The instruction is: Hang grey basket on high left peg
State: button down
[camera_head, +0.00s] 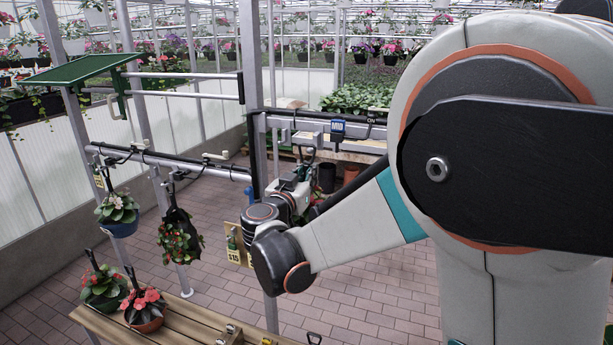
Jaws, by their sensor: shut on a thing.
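My gripper (307,160) is at the far end of my arm, near the middle rail right of the central post. It is small and partly hidden by my wrist. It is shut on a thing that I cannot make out. A dark grey or black basket (177,215) with red flowers hangs tilted under the lower left rail (160,158), apart from my gripper; I cannot tell if it is the grey basket. Pegs show along that rail. Higher left bars (190,96) run to the post, above the lower rail.
A blue basket (122,228) with pale flowers hangs at left. A green pot (110,300) and a terracotta pot (147,322) stand on the wooden bench (190,318). The metal post (253,80) stands left of my gripper. A green panel (75,70) juts out upper left.

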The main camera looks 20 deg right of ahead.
jog(key=shift+b+x, duration=0.3)
jog(key=shift+x, duration=1.1)
jog(key=shift+w, duration=0.1)
jog(key=shift+w+d, duration=0.45)
jog(key=shift+w, duration=0.1)
jog(key=shift+f+b, duration=0.25)
jog(key=shift+b, duration=0.35)
jog(key=shift+w+d+f+b, duration=0.1)
jog(key=shift+f+b, duration=0.35)
jog(key=shift+f, duration=0.05)
jog(key=c, duration=1.5)
grip_release()
jog(key=shift+c, duration=0.2)
